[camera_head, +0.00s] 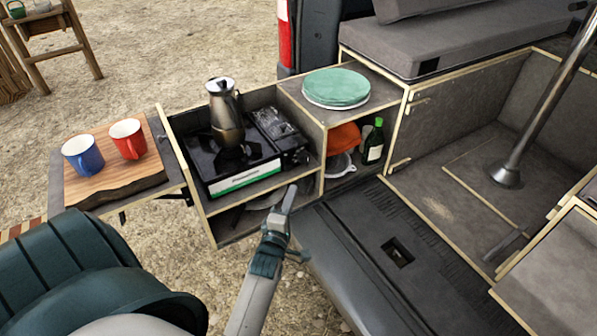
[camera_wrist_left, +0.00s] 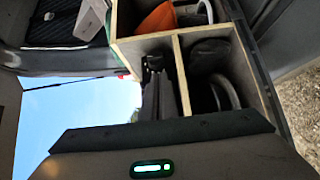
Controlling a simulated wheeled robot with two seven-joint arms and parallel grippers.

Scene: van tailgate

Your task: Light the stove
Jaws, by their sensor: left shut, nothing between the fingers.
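The camping stove (camera_head: 243,179) sits in the open left compartment of the wooden kitchen box, black with a green and white front strip. A metal moka pot (camera_head: 224,104) stands upright on its burner. The stove's right-hand section is dark, and I cannot make out the knob clearly. My left gripper (camera_head: 290,190) is in front of the box, to the right of and slightly below the stove's front, apart from it. It is shut and empty. My right gripper is not in view.
A side shelf with a wooden board (camera_head: 118,171) holds a blue mug (camera_head: 83,155) and a red mug (camera_head: 128,139). Green plates (camera_head: 336,87) lie on the box. An orange bowl (camera_head: 343,137) and green bottle (camera_head: 373,143) are below. The bumper (camera_head: 345,262) lies right of my left arm.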

